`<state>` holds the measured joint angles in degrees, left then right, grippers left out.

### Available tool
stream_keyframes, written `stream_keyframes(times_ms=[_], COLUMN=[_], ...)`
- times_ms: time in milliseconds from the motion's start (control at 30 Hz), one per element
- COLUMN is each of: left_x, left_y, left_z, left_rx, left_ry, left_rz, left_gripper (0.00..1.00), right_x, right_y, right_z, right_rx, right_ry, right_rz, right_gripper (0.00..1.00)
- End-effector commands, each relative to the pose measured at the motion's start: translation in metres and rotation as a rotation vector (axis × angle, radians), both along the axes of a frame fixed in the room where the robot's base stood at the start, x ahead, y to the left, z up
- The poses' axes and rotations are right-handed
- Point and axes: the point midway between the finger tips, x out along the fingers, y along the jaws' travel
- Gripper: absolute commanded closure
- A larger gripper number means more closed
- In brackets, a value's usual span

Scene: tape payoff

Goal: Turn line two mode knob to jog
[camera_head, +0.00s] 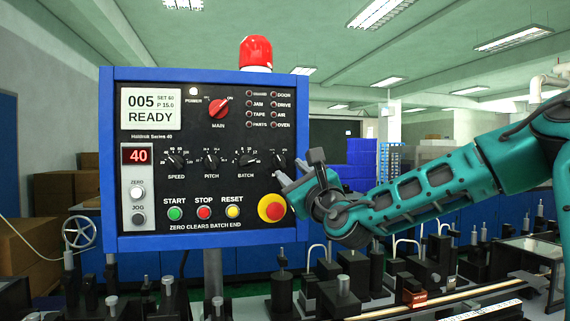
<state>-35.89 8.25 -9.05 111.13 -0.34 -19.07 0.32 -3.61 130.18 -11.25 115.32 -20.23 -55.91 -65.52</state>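A control panel (205,88) with a blue frame stands at the left in the head view. A row of black knobs crosses its middle: speed (176,160), pitch (211,160) and batch (247,160). A fourth black knob (279,160) sits at the right end; my gripper covers its label, so I cannot read its name or settings. My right gripper (284,184) is just below this fourth knob, in front of the panel's right edge. I cannot tell whether it touches the panel or how far its fingers are apart. My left gripper is out of view.
A red main switch (218,108) is above the knobs. A red-and-yellow stop button (272,208) is close below my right gripper. Start (175,213), stop (204,212) and reset (233,211) buttons line the bottom. Machinery with upright posts (343,298) fills the foreground.

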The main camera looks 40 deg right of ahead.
Motion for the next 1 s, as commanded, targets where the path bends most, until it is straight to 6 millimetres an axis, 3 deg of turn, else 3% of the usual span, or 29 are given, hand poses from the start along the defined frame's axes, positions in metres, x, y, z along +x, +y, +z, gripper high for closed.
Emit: stream_keyframes(times_ms=[300,700,1000], left_x=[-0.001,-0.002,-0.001], left_y=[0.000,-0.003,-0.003], left_z=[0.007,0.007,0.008], left_rx=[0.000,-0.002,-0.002], left_ry=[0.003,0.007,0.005], left_rz=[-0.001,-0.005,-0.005], left_gripper=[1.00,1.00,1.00], right_x=[0.032,0.038,0.038], right_y=[-0.010,-0.011,-0.011], right_z=[0.012,0.014,0.014], right_rx=[-0.001,0.002,0.001], right_ry=[0.002,0.000,0.000], right_rz=[0.000,0.001,0.001], right_gripper=[0.60,0.60,0.87])
